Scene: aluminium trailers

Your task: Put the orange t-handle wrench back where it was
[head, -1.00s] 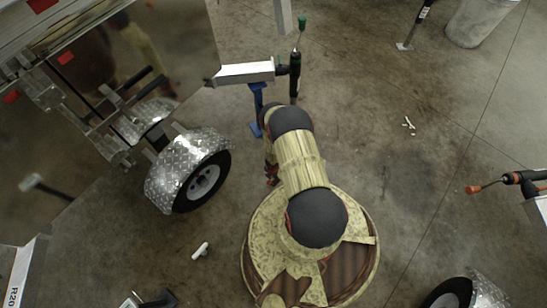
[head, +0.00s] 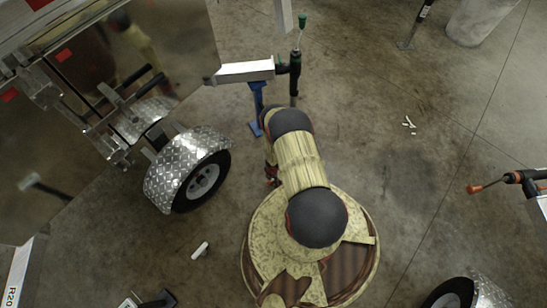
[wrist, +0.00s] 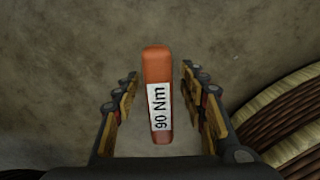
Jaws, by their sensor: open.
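An orange bar-shaped piece (wrist: 157,65) with a white "90 Nm" label stands in the middle of the wrist view, above the concrete floor. It looks like the handle of the orange t-handle wrench; the rest of the wrench does not show. My gripper (wrist: 159,78) is open, with one finger on each side of the orange piece and a visible gap on both sides. In the head view my gripper (head: 272,176) is mostly hidden beside my arm, and I cannot make out the orange piece there.
A trailer wheel (head: 203,183) under a checker-plate fender (head: 172,168) stands left of my gripper. A blue stand (head: 257,110) and a green-handled jack (head: 295,75) are beyond it. White pieces (head: 200,250) lie on the floor. Open floor (head: 400,190) is at right.

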